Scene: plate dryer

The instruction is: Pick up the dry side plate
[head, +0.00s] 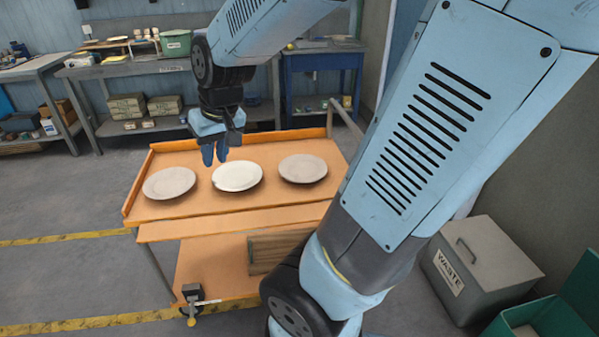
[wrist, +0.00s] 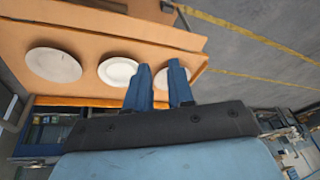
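Three round plates lie in a row on an orange cart top (head: 215,207). The left plate (head: 169,183) and the right plate (head: 303,168) look greyish and dull; the middle plate (head: 237,177) looks whiter and brighter. I cannot tell for sure which is dry. My gripper (head: 214,158) is above the cart, at the far side of the gap between the left and middle plates. In the wrist view its blue fingers (wrist: 159,67) are apart and empty.
The cart has a raised orange rim (head: 236,138) at the back and a lower shelf holding a wooden crate (head: 277,248). A grey waste bin (head: 480,265) and a green bin (head: 548,315) stand at right. Workbenches line the back wall. Floor at left is clear.

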